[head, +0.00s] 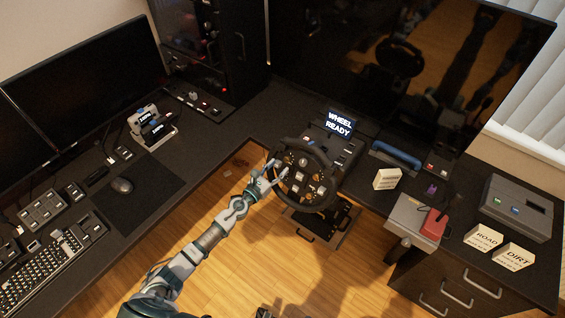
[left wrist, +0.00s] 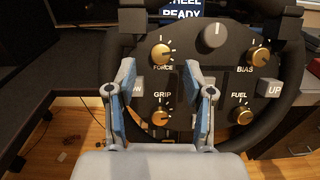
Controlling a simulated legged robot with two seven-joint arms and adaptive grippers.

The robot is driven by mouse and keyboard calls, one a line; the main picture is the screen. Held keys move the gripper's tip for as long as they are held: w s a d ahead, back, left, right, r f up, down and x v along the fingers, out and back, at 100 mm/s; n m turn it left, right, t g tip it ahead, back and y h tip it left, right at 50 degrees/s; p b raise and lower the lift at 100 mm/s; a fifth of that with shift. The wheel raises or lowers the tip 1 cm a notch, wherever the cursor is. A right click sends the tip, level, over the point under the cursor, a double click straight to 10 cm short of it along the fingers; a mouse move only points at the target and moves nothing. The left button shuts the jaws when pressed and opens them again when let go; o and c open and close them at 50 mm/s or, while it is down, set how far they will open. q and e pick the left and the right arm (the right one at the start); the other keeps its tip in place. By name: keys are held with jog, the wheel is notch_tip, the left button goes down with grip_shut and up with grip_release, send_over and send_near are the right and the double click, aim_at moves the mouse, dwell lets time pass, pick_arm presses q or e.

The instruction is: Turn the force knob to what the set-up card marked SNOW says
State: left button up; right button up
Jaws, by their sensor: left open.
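The black racing wheel (head: 304,174) stands at the desk's inner corner. In the left wrist view, the gold force knob (left wrist: 161,54) sits at the upper left of its face, under a ring of tick marks, with the word FORCE partly covered. My left gripper (head: 274,173) is open at the wheel's left side. In the left wrist view, the gripper (left wrist: 158,68) has its fingers apart on either side of the force knob's column, with nothing between them. A white card (head: 387,179) stands right of the wheel, its print too small to read. No card readable as SNOW shows. My right gripper is not in view.
The grip knob (left wrist: 162,117) is below the force knob; the bias knob (left wrist: 258,57) and fuel knob (left wrist: 242,115) are at right. A display (head: 339,122) reads WHEEL READY. The ROAD card (head: 484,238) and DIRT card (head: 513,256) stand on the right desk.

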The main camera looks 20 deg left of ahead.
aim_at(286, 160)
pick_arm(q)
jog(key=x, duration=0.3)
jog(key=shift+w+d, duration=0.1)
jog(key=shift+w, duration=0.15)
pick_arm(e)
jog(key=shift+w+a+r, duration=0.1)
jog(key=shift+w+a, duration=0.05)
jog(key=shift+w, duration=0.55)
pick_arm(q)
grip_shut()
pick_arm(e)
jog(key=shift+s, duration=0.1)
